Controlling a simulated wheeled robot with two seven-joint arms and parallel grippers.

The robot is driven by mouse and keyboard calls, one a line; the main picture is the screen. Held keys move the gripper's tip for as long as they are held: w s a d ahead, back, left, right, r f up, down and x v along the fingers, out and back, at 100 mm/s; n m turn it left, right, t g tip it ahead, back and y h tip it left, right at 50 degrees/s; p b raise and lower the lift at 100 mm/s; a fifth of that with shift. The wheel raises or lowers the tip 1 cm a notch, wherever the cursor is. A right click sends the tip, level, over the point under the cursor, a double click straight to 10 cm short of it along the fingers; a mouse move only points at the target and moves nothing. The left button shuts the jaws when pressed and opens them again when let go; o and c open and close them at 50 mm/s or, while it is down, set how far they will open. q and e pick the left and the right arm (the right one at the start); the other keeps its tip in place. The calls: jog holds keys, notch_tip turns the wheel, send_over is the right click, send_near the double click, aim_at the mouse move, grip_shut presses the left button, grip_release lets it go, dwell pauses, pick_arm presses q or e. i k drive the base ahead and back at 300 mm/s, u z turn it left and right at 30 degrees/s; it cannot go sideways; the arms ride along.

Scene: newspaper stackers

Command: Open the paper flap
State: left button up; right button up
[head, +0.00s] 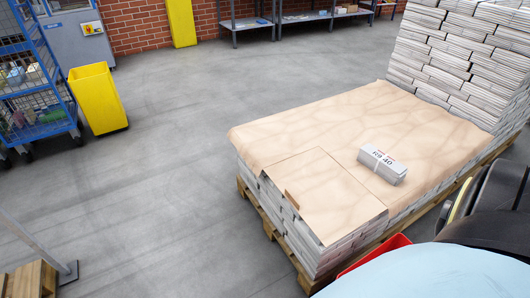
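The paper flap (325,195) is a brown rectangular piece at the near left corner of the brown paper sheet (350,120) covering the pallet stack. It appears to lie flat, with visible edges and a small darker brown tab (291,200) near its left edge. A white newspaper bundle (382,165) with dark print lies on the sheet just right of the flap. Neither of my grippers is in view.
A wooden pallet (262,215) carries the covered newspaper stacks. Taller bare stacks (455,60) rise at the right end. Part of a red object (376,254) shows at the near side. A yellow bin (97,98) and blue cage cart (35,85) stand left. The grey floor between is clear.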

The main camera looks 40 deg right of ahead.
aim_at(333, 204)
jog(key=i, duration=2.15)
jog(key=z, duration=3.2)
